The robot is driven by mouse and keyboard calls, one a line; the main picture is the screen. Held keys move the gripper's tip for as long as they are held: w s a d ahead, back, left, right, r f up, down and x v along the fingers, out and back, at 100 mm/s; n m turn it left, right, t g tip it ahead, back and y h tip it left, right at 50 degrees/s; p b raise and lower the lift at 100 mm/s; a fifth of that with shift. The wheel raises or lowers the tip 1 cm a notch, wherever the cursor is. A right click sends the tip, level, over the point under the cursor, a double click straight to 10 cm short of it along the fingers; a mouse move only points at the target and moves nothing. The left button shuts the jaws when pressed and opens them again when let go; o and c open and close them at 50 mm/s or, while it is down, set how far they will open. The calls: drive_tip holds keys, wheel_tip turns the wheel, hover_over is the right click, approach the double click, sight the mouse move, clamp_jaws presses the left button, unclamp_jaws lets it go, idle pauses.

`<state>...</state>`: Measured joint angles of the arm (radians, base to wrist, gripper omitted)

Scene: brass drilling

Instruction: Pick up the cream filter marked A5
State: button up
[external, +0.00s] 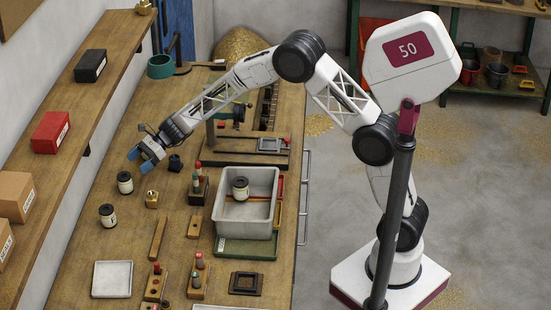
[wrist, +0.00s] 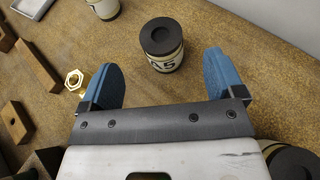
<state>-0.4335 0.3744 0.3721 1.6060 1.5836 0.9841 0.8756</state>
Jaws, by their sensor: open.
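The cream filter marked A5 (wrist: 166,64) stands upright with a dark round top in the wrist view, its label partly readable. In the external view it appears to be the filter (external: 125,183) just beyond my gripper (external: 140,161). My gripper is open and empty; in the wrist view its two blue fingers (wrist: 160,62) are spread wide to either side of the filter's image, with the filter ahead of the gap. No contact shows. Another cream filter (external: 107,216) stands nearer the camera; it is cut off at the top of the wrist view (wrist: 104,8).
A brass nut (external: 152,200) lies close by, near the left finger in the wrist view (wrist: 74,79). A grey bin (external: 262,205) holds another filter (external: 240,188). Wooden blocks (external: 158,238) and a white tray (external: 112,279) lie nearer. A wall shelf (external: 75,115) runs along the left.

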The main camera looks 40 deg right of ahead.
sight(125, 175)
drive_tip(key=shift+x, duration=1.3)
drive_tip(key=shift+x, duration=2.6)
drive_tip(key=shift+c, duration=0.5)
drive_tip(key=c, duration=0.9)
